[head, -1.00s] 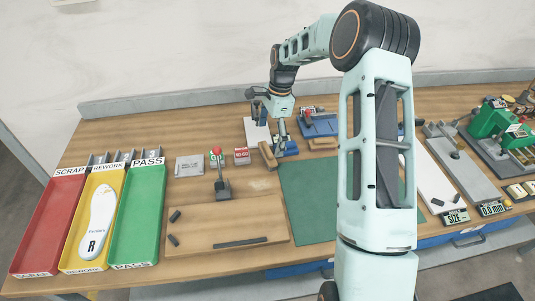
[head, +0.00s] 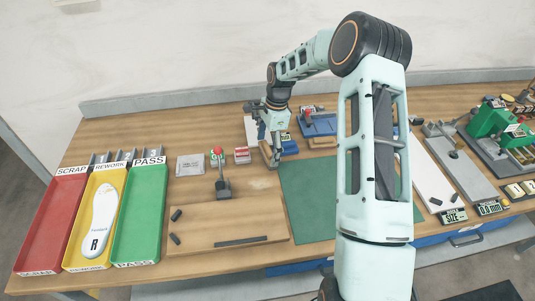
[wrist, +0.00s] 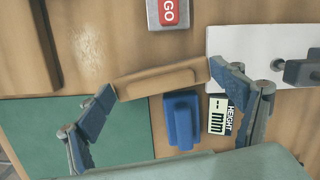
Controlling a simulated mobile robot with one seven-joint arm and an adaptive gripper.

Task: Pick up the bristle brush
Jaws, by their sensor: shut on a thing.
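The bristle brush shows in the wrist view as a long wooden back (wrist: 158,80); its bristles are not visible there. My gripper (wrist: 164,80) is shut on the brush, with one blue-grey finger at each end of the wooden back. In the head view my gripper (head: 273,158) is low over the table, just behind the green mat, and its fingers largely hide the brush. I cannot tell whether the brush still touches the table.
A blue height gauge (wrist: 182,122) with a display stands close beside the brush. A white plate (wrist: 265,45) and a red GO block (wrist: 168,12) are near. The green mat (head: 308,195) is clear. Red, yellow and green trays (head: 138,215) stand at left; the yellow one holds an insole (head: 100,212).

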